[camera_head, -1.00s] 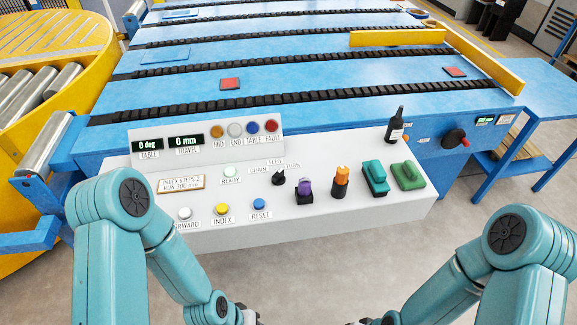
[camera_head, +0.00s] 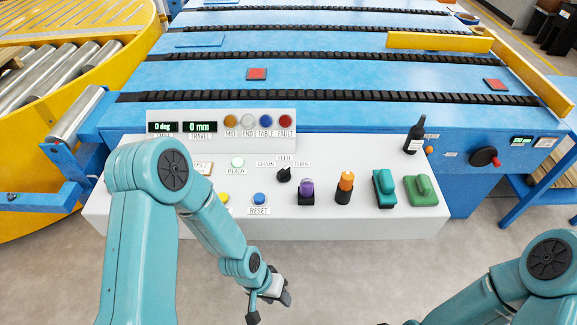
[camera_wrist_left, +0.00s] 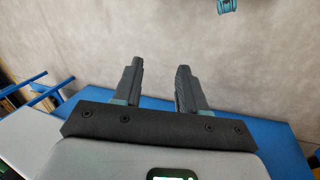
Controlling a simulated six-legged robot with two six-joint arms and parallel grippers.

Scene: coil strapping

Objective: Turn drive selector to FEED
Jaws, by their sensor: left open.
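The drive selector (camera_head: 284,175) is a small black knob on the white console, under the labels CHAIN, FEED and TURN. Its pointer is too small to read with certainty. My left gripper (camera_head: 270,308) is in front of the console, below and apart from the selector, over the grey floor. In the left wrist view its two dark fingers (camera_wrist_left: 160,67) stand apart with nothing between them. Of my right gripper only a dark sliver shows at the bottom edge of the head view; its fingers are hidden.
Right of the selector stand a purple-topped control (camera_head: 306,190), an orange-topped one (camera_head: 345,186), a teal block (camera_head: 384,188) and a green block (camera_head: 421,190). My left arm covers the console's left part. Floor in front is clear.

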